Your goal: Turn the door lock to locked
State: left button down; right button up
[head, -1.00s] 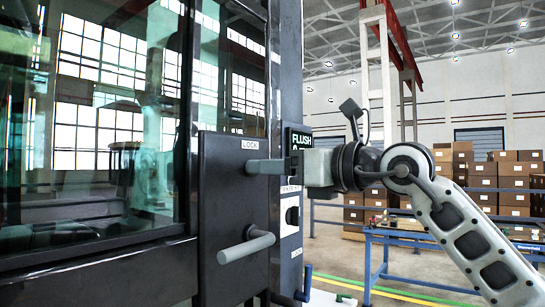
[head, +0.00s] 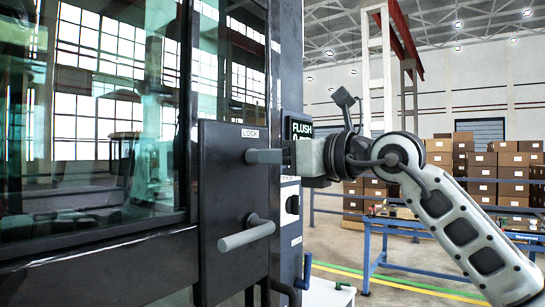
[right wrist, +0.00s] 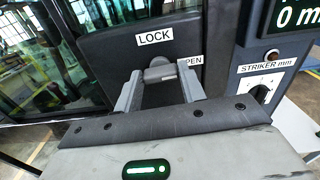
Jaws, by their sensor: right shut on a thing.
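The door lock is a grey lever (head: 265,156) on the dark door panel (head: 225,190), just under a white LOCK label (head: 250,133). In the right wrist view the lever (right wrist: 160,73) sits between the two fingertips of my right gripper (right wrist: 160,80), which is shut on it. A second label, partly hidden by a finger and seemingly reading OPEN (right wrist: 190,60), lies to the right of the lever. The fingers hide part of the lever, so I cannot tell its exact turn angle. My left gripper is not in view.
A grey door handle (head: 246,236) sticks out below the lock. A display reading FLUSH (head: 299,128) and a striker knob (right wrist: 262,92) are on the post to the right. A blue rack (head: 400,225) and stacked boxes (head: 510,175) stand farther back.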

pick_arm(q)
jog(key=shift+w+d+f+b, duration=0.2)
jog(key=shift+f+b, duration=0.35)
jog(key=shift+b, duration=0.9)
pick_arm(e)
jog(key=shift+s+a+f+n, duration=0.1)
jog(key=shift+n, duration=4.25)
jog(key=shift+s+f+n, duration=0.1)
jog(key=shift+n, duration=4.25)
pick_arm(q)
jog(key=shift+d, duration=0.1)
pick_arm(e)
jog(key=o, duration=1)
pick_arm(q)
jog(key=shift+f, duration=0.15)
